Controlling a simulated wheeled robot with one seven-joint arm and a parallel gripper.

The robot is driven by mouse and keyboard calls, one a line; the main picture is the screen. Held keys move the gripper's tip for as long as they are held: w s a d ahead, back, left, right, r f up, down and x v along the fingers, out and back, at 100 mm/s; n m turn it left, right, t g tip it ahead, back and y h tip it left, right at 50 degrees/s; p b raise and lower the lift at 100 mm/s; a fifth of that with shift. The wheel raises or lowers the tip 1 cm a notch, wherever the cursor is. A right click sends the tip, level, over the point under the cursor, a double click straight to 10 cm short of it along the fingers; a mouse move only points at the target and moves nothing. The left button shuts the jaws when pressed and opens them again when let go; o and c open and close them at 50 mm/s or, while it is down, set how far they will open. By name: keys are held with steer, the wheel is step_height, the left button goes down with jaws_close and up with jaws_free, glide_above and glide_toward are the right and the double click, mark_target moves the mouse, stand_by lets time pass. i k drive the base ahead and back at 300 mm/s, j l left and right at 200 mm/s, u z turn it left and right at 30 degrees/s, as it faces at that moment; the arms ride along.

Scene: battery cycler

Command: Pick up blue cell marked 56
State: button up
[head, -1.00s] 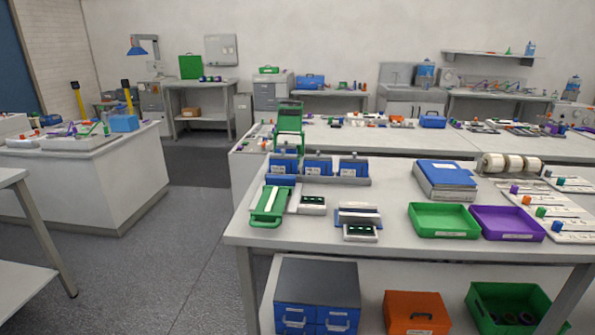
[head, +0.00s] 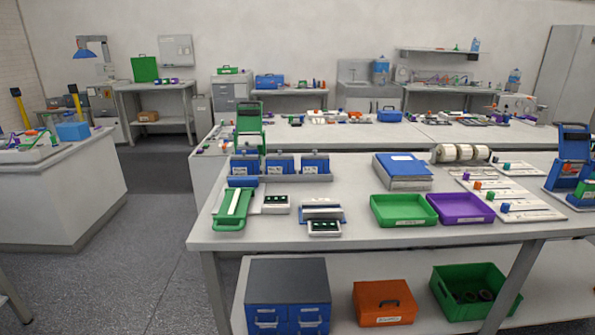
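No cell with a readable 56 shows; any markings are too small to read. Small coloured upright pieces stand on white strips at the right of the near bench (head: 350,229), among them a blue one (head: 505,207) at the front and another blue one (head: 507,166) farther back. I cannot tell whether either is the cell. My gripper is not in view.
The bench holds a green tray (head: 404,222), a purple tray (head: 461,220), blue labelled units (head: 280,167) and a blue-and-green device (head: 572,150). Below are an orange box (head: 384,303) and green crate (head: 459,310). Floor at left (head: 130,270) is clear.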

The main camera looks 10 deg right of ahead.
mark_target(242, 166)
steer(key=i+j+u, duration=0.2)
steer(key=i, duration=0.35)
steer(key=i+j+u, duration=0.15)
steer(key=i, duration=0.45)
steer(key=i+j+u, duration=0.2)
steer(key=i, duration=0.4)
